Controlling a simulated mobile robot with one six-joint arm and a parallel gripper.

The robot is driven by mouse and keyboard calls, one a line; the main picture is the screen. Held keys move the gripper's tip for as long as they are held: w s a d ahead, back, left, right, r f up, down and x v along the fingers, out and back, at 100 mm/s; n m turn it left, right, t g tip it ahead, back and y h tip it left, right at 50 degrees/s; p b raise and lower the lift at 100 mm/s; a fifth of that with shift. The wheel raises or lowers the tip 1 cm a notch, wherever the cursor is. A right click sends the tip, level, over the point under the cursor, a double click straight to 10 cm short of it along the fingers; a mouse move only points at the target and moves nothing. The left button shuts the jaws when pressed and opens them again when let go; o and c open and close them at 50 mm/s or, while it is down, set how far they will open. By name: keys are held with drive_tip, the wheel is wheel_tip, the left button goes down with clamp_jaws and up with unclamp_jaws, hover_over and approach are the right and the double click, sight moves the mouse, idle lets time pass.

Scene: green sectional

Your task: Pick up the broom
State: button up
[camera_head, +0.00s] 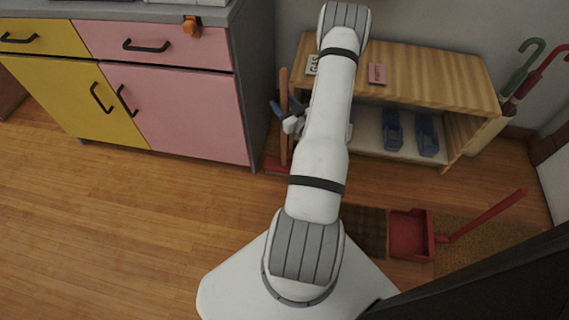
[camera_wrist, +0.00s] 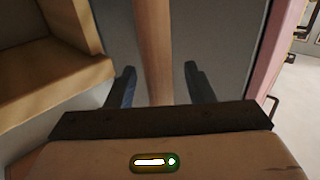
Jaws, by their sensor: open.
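The broom has a brown handle (camera_head: 283,132) standing upright beside the cabinet's right side, with a red base (camera_head: 277,166) on the floor. In the head view my gripper (camera_head: 286,106) is at the handle's mid-height, with its blue fingers around it. In the wrist view the handle (camera_wrist: 155,45) runs down between the two fingers of my open gripper (camera_wrist: 160,70), with a gap visible on each side. I cannot tell how deep the handle sits between them. My arm hides part of the space right of the broom.
The yellow and pink cabinet (camera_head: 170,110) stands close on the left. A wooden shoe bench (camera_head: 430,75) with blue shoes (camera_head: 427,135) stands on the right. A red dustpan (camera_head: 410,235) lies on the floor at right. Umbrellas (camera_head: 525,70) stand at far right. The left floor is clear.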

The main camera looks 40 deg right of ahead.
clamp_jaws()
idle(0.5)
idle(0.9)
